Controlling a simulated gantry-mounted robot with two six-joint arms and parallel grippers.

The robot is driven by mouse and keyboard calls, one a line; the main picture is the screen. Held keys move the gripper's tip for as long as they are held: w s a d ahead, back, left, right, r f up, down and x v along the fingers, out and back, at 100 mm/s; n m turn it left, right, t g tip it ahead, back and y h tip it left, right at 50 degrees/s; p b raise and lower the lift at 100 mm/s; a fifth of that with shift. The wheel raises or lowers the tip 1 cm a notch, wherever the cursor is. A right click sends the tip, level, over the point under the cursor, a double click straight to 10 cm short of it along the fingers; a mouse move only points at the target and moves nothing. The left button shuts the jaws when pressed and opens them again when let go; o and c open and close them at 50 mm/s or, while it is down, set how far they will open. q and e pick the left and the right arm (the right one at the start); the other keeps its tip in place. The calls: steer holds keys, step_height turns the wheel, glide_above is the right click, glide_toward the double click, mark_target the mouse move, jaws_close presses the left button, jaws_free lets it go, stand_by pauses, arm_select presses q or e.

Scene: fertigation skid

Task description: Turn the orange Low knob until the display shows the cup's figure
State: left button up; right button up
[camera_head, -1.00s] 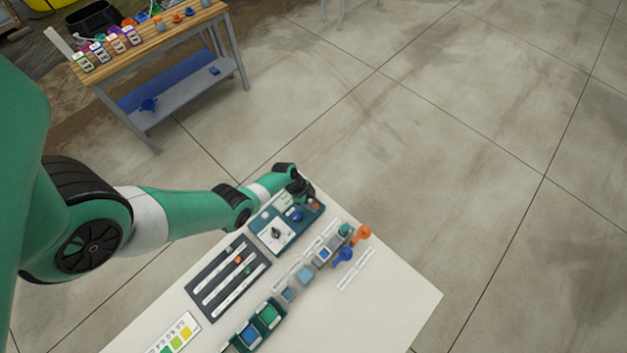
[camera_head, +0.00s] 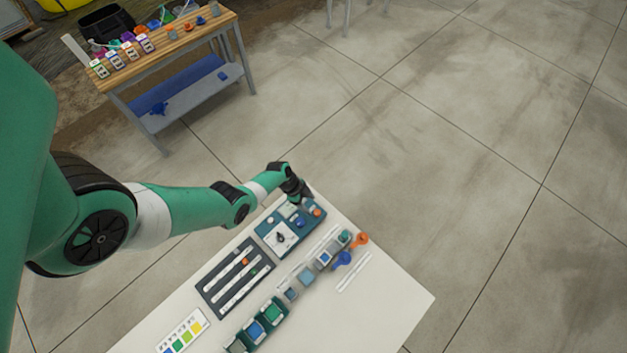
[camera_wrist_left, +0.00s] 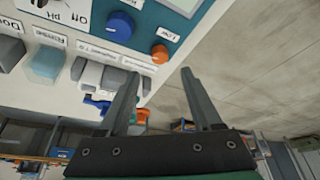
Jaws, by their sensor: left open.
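The orange knob labelled Low (camera_wrist_left: 160,53) is on the teal panel (camera_wrist_left: 155,18). In the head view the knob (camera_head: 317,212) is at the panel's far right corner. My left gripper (camera_wrist_left: 158,75) is open and empty, its fingertips just short of the orange knob and apart from it. In the head view the gripper (camera_head: 304,196) hangs at the panel's far edge. A blue knob (camera_wrist_left: 121,25) sits beside the orange one. Small cups stand in a row, one with blue contents (camera_head: 323,258). The display's figure and the cup's figure cannot be read. My right gripper is not in view.
A dark slider board (camera_head: 233,277) lies left of the panel. Blue (camera_head: 343,259) and orange (camera_head: 358,241) items stand near the cups at the right. The white table's (camera_head: 395,300) front right part is clear. A wooden bench (camera_head: 180,40) stands far back.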

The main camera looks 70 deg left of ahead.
arm_select(q)
steer(key=p+v, duration=0.2)
steer(key=v, duration=0.2)
steer(key=shift+s+r+p, duration=0.1)
steer(key=shift+p, duration=0.3)
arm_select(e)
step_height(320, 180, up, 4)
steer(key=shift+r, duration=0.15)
